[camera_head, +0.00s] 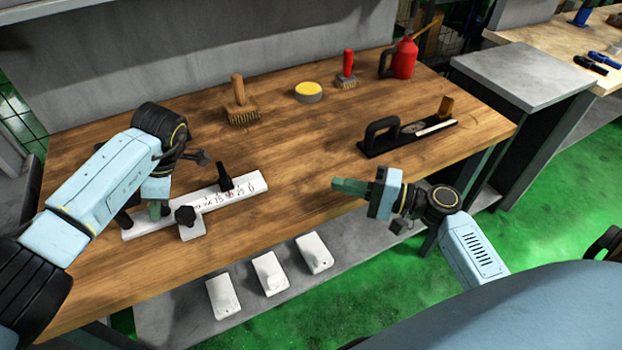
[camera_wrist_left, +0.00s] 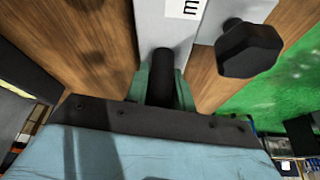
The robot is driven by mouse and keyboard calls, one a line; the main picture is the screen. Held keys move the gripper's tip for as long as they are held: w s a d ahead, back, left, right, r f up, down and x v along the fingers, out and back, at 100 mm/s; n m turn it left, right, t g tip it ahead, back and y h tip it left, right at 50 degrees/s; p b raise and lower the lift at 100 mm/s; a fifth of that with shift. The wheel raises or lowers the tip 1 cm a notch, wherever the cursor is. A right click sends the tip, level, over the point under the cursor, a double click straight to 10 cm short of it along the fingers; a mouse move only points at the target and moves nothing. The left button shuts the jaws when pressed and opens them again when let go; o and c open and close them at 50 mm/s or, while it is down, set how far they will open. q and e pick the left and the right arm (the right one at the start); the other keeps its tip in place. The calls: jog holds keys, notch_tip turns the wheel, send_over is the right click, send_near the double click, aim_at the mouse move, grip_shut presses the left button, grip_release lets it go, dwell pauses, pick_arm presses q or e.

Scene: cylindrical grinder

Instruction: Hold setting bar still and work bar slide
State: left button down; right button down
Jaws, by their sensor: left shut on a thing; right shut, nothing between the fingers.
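The setting bar (camera_head: 240,195) is a white bar with a printed scale, lying on the left part of the wooden table. A black upright post (camera_head: 225,178) stands near its right end. The slide (camera_head: 192,230) is a white block with a black knob (camera_head: 185,214), at the bar's front side. My left gripper (camera_head: 154,211) is at the bar's left end. In the left wrist view its green fingers (camera_wrist_left: 164,92) are shut on a black round handle (camera_wrist_left: 162,68) on the bar. My right gripper (camera_head: 349,187) is shut and empty, right of the bar, near the table's front edge.
A brush (camera_head: 239,100), a yellow-topped tin (camera_head: 309,92), a red-handled brush (camera_head: 347,70) and a red can (camera_head: 404,60) stand at the back. A black handled tool (camera_head: 400,138) lies at the right. White blocks (camera_head: 269,272) sit on a lower shelf. The table's middle is clear.

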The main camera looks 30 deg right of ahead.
jog(key=shift+s+d, duration=0.15)
pick_arm(q)
jog(key=c, duration=1.1)
grip_release()
jog(key=shift+r, duration=0.15)
jog(key=v, duration=1.1)
jog(key=shift+r, duration=0.35)
jog(key=shift+s+d+f, duration=0.1)
jog(key=shift+s+d, duration=0.05)
jog(key=shift+d, duration=0.05)
